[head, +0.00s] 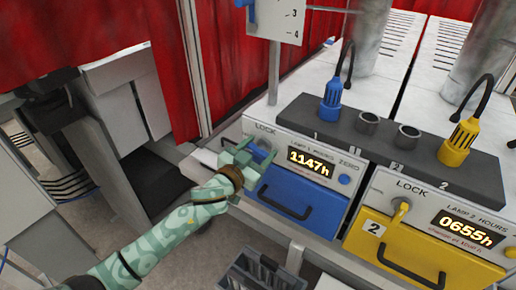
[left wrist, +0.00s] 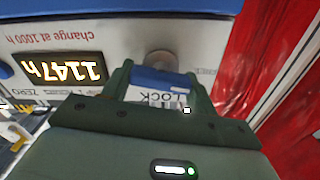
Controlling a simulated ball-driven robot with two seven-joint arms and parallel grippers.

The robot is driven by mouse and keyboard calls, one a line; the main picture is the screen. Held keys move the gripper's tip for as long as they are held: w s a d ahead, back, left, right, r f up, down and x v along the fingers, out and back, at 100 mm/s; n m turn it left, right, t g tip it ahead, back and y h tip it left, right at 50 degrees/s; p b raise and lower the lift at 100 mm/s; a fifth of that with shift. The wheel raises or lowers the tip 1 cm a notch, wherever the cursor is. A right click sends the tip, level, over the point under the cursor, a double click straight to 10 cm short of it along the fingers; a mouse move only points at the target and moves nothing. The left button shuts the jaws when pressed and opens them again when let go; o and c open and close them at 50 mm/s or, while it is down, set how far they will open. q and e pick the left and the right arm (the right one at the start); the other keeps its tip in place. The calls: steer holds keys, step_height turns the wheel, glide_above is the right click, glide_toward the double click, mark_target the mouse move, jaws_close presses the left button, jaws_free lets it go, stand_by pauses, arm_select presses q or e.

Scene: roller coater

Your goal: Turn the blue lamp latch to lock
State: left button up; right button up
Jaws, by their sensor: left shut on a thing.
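My left gripper (head: 250,158) is at the lock on the blue lamp unit, left of its 1147h display. In the left wrist view, which is upside down, the gripper (left wrist: 160,84) has a finger on each side of the blue latch (left wrist: 155,78) and is shut on it. The latch lies crosswise between the fingers, with a round grey boss above it and the LOCK label below it in that view. In the head view the gripper mostly hides the latch. The blue drawer front (head: 305,205) is below the display. My right gripper is not in view.
A yellow lamp unit (head: 425,245) with its own yellow latch (head: 400,211) stands to the right. A dark rail (head: 390,135) above holds a blue plug (head: 330,100) and a yellow plug (head: 460,140). Red curtains (head: 230,60) hang behind. A dark crate (head: 265,272) sits below.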

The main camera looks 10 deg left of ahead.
arm_select(q)
steer(key=m, duration=0.3)
steer(key=shift+d+m+p, duration=0.1)
steer(key=shift+m+p, duration=0.2)
steer(key=shift+p, duration=0.05)
steer(key=m, duration=0.3)
steer(key=shift+s+m, duration=0.1)
steer(key=shift+m, duration=0.2)
steer(key=m, duration=0.4)
steer(key=shift+d+f+m+p, duration=0.1)
steer(key=shift+f+m+p, duration=0.1)
steer(key=shift+m+p, duration=0.15)
steer(key=shift+f+m, duration=0.1)
steer(key=shift+m, duration=1.65)
steer(key=o, duration=1)
